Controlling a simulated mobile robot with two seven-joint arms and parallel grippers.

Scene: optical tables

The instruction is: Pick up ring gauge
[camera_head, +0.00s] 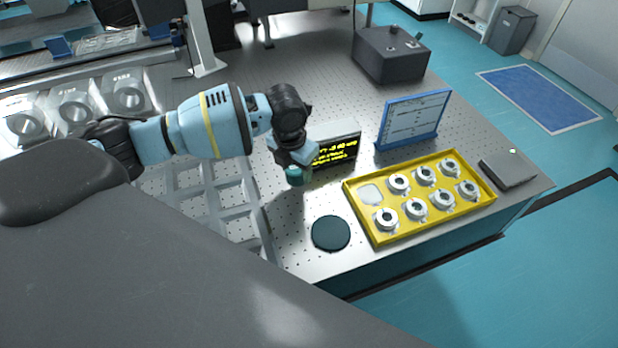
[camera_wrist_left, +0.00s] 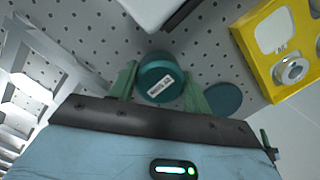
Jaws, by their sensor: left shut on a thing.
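My left gripper (camera_head: 296,172) is over the perforated table, beside the dark display box. In the left wrist view, its two green fingers (camera_wrist_left: 160,74) are closed on the sides of a teal round piece (camera_wrist_left: 157,84) with a white printed label. No hole shows in this piece. In the head view the piece (camera_head: 295,176) is small and partly covered by the gripper. Several silver ring-shaped parts (camera_head: 415,208) sit in a yellow tray (camera_head: 377,238) to the right; its far-left pocket is empty. My right gripper is not in view.
A dark green round pad (camera_head: 331,233) lies in front of the gripper. A display box (camera_head: 335,150) with yellow text and a blue-framed board (camera_head: 413,120) stand behind. A grey box (camera_head: 391,53) is at the back, and a grey grid rack (camera_head: 240,213) is at left.

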